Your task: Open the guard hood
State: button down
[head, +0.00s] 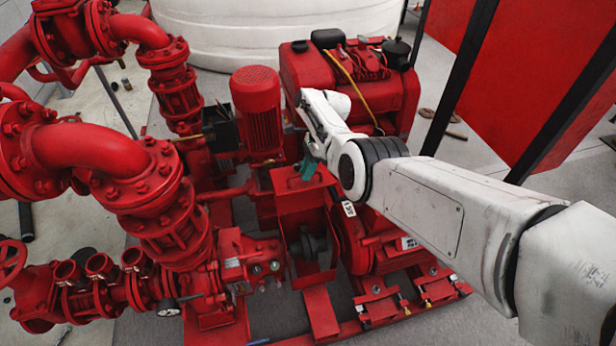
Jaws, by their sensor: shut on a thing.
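The guard hood (297,202) is a red sheet-metal cover between the pump and the engine, near the middle of the head view. Below its front edge is an open space where a grey coupling (308,243) shows. My gripper (308,168) has teal fingers and is at the top of the hood, shut on a part of it. The fingertips and the gripped part are small and partly hidden, so the exact contact is unclear. The hood looks raised at the front, but its exact angle is hard to tell.
Red pipes and valves (110,165) fill the left. A red vertical motor (257,108) stands just behind the hood. The red engine (350,85) is behind and right. A red panel with black posts (540,60) stands at right. Grey floor (480,150) is clear beside it.

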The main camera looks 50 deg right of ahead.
jog(key=shift+w+d+f, duration=0.1)
jog(key=shift+w+f, duration=0.05)
jog(key=shift+f, duration=0.1)
jog(key=c, duration=1.2)
grip_release()
jog(key=shift+w, duration=0.1)
jog(key=shift+o, duration=0.2)
jog(key=shift+d+r, duration=0.1)
jog(key=shift+r, duration=0.1)
jog(key=w+p+v, duration=0.1)
jog(key=v, duration=0.9)
jog(key=shift+s+d+r+p, duration=0.2)
jog(key=shift+s+d+p, duration=0.1)
jog(key=shift+s, duration=0.25)
